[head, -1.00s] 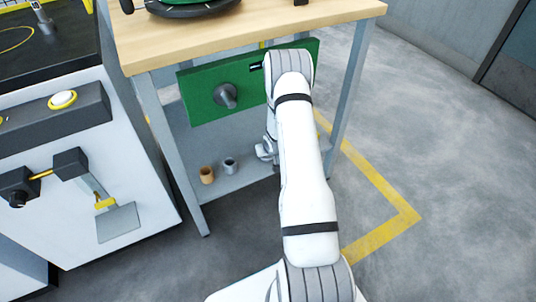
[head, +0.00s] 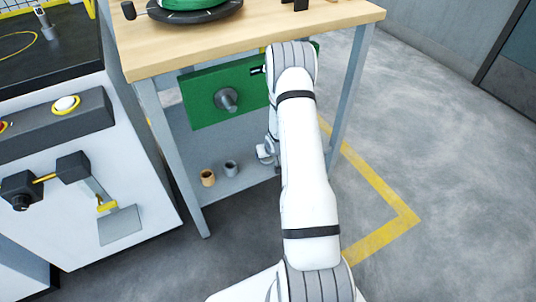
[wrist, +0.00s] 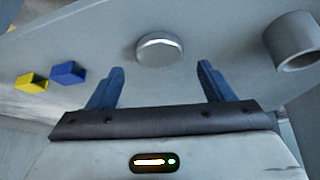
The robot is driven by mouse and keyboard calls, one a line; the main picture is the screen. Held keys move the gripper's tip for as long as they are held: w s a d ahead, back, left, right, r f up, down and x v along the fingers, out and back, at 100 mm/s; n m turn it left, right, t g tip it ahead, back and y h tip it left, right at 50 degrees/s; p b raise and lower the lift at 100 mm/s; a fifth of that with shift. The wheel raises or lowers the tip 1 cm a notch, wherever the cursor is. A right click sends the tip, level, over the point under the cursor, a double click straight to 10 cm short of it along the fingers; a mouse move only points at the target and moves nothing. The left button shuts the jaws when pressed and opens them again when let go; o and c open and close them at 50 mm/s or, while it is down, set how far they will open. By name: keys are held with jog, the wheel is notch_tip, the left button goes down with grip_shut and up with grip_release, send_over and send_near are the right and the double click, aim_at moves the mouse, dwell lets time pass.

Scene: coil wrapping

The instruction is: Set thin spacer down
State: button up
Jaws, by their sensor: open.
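A short, round silver disc, which looks like the thin spacer (wrist: 160,48), rests on the grey shelf in the wrist view. My gripper (wrist: 160,72) is open, with its two blue fingers apart. The disc lies just beyond the fingertips, roughly midway between them, with visible room on both sides; no finger appears to touch it. In the head view my arm reaches under the wooden table to the lower shelf (head: 230,186), and the arm and green panel hide the fingers and the disc.
A grey hollow cylinder (wrist: 292,42) stands right of the disc. Yellow (wrist: 31,82) and blue (wrist: 68,72) blocks are at left. In the head view, an orange-brown cup (head: 208,178) and grey cup (head: 231,168) stand on the shelf. A green panel (head: 205,105) hangs above.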

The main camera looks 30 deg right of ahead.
jog(key=s+a+r+g+p, duration=0.1)
jog(key=s+a+r, duration=0.25)
jog(key=r, duration=0.55)
jog(key=s+a+r+g, duration=0.1)
jog(key=s+a+r, duration=0.3)
jog(key=r, duration=0.6)
jog(key=s+a+r+p, duration=0.1)
jog(key=s+a+r, duration=0.1)
jog(key=s+r, duration=0.5)
jog(key=s+a+r+n+g, duration=0.1)
jog(key=s+a+r, duration=0.4)
jog(key=s, duration=0.3)
jog(key=s+a+r+g+y, duration=0.1)
jog(key=s+a+r, duration=0.4)
jog(key=s+r, duration=0.2)
jog(key=shift+s+r+n+g, duration=0.3)
jog(key=shift+s+n+g, duration=0.1)
jog(key=shift+s, duration=0.65)
